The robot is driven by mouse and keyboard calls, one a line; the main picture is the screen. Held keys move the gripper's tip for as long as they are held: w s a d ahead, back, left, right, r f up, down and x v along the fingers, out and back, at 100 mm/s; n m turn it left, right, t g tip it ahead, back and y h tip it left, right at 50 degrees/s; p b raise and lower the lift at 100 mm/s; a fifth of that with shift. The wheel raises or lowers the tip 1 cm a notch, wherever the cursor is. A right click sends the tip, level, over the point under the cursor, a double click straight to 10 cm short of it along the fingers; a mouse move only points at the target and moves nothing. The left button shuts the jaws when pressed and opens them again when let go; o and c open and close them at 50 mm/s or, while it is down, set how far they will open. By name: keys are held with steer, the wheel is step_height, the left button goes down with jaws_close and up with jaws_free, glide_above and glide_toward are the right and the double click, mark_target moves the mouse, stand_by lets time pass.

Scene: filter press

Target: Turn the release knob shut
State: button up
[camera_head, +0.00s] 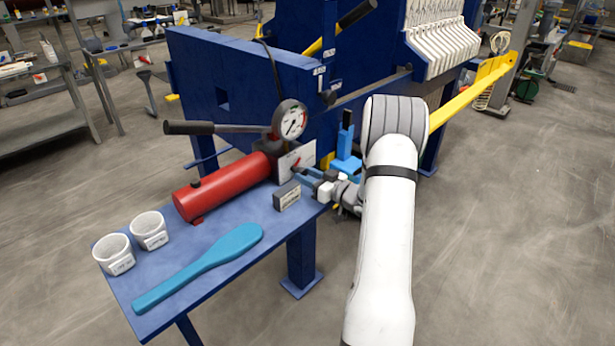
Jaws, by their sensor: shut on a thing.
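The red hand pump (225,187) lies on the blue bench, with a round pressure gauge (290,119) and a black-handled lever (190,128) at its right end. My gripper (301,172) reaches in from the right at this end of the pump, beside a white plate (294,158). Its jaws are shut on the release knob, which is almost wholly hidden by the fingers. The knob's turn angle cannot be made out.
A small grey labelled block (287,196) stands just below my gripper. Two white cups (113,254) and a blue paddle (205,265) are on the bench's near part. The blue press frame (245,85) rises behind. Open floor lies right.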

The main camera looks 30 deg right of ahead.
steer(key=shift+b, duration=0.3)
steer(key=n+b, duration=0.2)
steer(key=b, duration=0.1)
steer(key=shift+f, duration=0.15)
steer(key=n+b, duration=0.3)
steer(key=shift+h+b, duration=0.3)
steer(key=shift+b, duration=0.05)
steer(key=shift+r+n, duration=0.25)
steer(key=shift+n, duration=0.15)
steer(key=o, duration=1)
steer(key=shift+c, duration=0.2)
